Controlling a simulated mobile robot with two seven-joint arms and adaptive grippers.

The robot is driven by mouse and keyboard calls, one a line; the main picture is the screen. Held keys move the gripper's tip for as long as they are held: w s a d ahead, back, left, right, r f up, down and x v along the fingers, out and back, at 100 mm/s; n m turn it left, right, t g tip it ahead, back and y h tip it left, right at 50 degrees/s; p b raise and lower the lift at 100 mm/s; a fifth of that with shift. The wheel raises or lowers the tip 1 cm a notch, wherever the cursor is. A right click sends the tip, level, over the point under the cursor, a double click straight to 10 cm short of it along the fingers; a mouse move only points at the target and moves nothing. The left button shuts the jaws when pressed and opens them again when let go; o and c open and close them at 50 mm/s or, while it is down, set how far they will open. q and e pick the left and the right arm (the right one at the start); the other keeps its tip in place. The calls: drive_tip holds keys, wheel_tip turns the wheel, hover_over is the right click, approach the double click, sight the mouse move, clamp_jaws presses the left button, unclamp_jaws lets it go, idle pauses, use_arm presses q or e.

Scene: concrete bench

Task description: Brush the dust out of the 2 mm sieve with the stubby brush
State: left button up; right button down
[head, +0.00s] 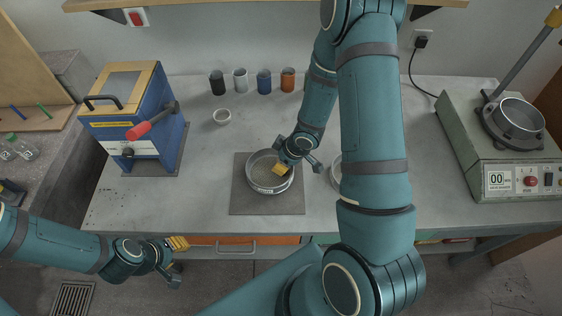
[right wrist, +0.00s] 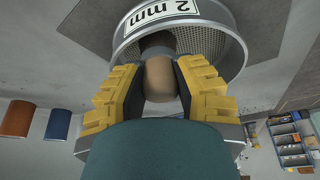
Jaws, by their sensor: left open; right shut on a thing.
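The 2 mm sieve (head: 254,182), a round metal ring with a mesh floor, sits on a dark square mat (head: 240,206) on the bench. In the right wrist view its wall (right wrist: 232,30) carries a white "2 mm" label. My right gripper (head: 281,169) is over the sieve, shut on the stubby brush (right wrist: 161,78). The brush has a rounded wooden handle, and its dark end points into the sieve. Whether its tip touches the mesh I cannot tell. In the head view the gripper hides the brush. My left gripper (head: 176,258) is open and empty in front of the bench's front edge.
A blue machine (head: 130,120) with a red-handled lever stands at left. My right arm partly hides a pale round dish (head: 335,172). A green-grey machine (head: 500,150) stands at right.

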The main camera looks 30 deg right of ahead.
wheel_tip(320, 180, up, 5)
drive_tip(key=p, duration=0.4)
drive_tip(key=shift+w+a, duration=0.1)
drive_tip(key=shift+a, duration=0.05)
drive_tip(key=shift+f, duration=0.1)
drive_tip(key=shift+r+p, duration=1)
drive_tip(key=shift+r, duration=0.6)
drive_tip(key=shift+f, duration=0.1)
